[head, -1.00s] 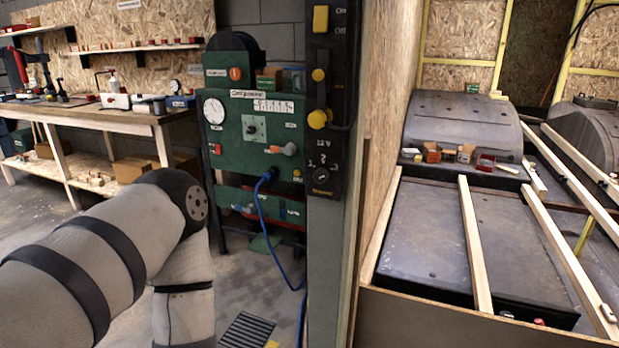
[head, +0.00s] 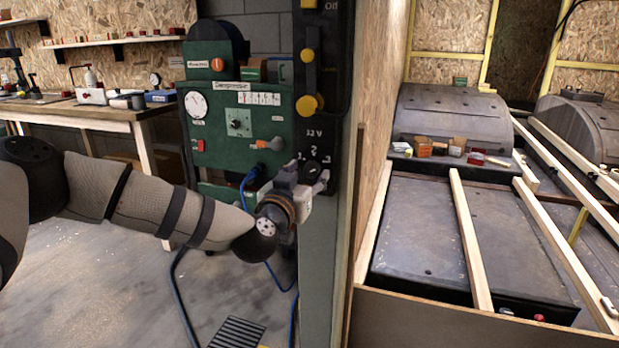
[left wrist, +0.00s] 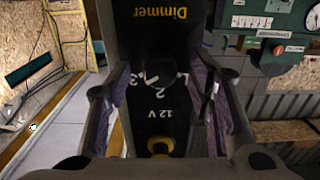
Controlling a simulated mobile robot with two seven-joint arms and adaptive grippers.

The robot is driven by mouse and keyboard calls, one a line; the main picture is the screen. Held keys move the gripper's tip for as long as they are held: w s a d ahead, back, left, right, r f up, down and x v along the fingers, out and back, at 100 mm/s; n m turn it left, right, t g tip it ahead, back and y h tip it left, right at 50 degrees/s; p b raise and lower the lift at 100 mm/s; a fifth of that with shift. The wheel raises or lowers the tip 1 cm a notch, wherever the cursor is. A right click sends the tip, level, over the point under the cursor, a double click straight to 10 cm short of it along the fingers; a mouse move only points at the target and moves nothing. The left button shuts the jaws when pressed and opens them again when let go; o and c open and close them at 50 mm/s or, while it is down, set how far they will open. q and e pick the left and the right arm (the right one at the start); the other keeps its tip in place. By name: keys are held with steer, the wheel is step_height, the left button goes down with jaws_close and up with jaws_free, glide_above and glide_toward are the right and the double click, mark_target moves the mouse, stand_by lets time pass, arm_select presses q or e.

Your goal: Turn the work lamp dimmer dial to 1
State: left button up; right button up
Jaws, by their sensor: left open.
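The dimmer dial (left wrist: 158,70) is a dark round knob on a black panel (left wrist: 155,35), marked Dimmer, with 1, 2 and 3 around it. In the left wrist view the panel appears upside down. A pale mark shows near the 2 and 3 side, but I cannot tell the exact setting. In the head view the dial (head: 313,168) is partly covered by my left gripper (head: 308,181). My left gripper is open, its two fingers (left wrist: 160,82) on either side of the dial with gaps showing. Contact cannot be told. My right gripper is out of view.
A yellow knob (head: 308,104) sits above the dial on the same panel. A green compressor (head: 240,130) with a blue hose stands left of it. A wooden partition (head: 378,170) is close on the right. A workbench (head: 85,115) stands at the back left.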

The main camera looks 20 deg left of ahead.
arm_select(q)
steer(key=shift+w, duration=0.65)
jaws_close()
